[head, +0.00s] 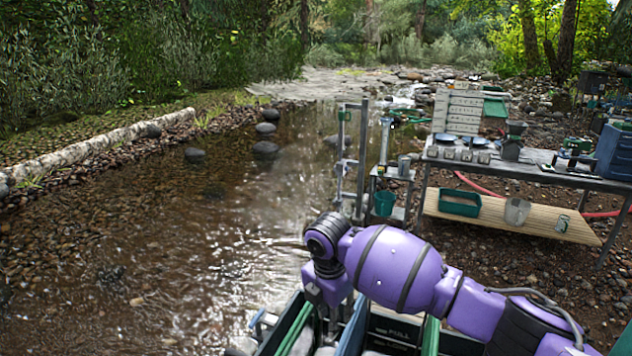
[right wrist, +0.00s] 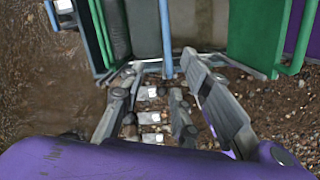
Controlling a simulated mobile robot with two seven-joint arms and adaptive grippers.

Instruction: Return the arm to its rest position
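My right arm (head: 400,268), purple with dark joint rings, comes in from the lower right in the head view. Its wrist bends downward over the long dark trough with green and blue edges (head: 283,330). My right gripper (head: 327,318) points down there, its tips hard to make out. In the right wrist view the right gripper (right wrist: 162,70) shows two grey fingers spread apart, with nothing seen held between them. The green-sided trough (right wrist: 256,40) lies just beyond the fingertips; I cannot tell whether they touch it. My left gripper is not in view.
A grey worktable (head: 540,170) with cups, pans and a blue drawer box (head: 614,152) stands at the right. Its plank shelf (head: 512,222) holds a green tub (head: 460,203). A metal stand with a green bucket (head: 385,203) is beyond my wrist. Open creek water lies left.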

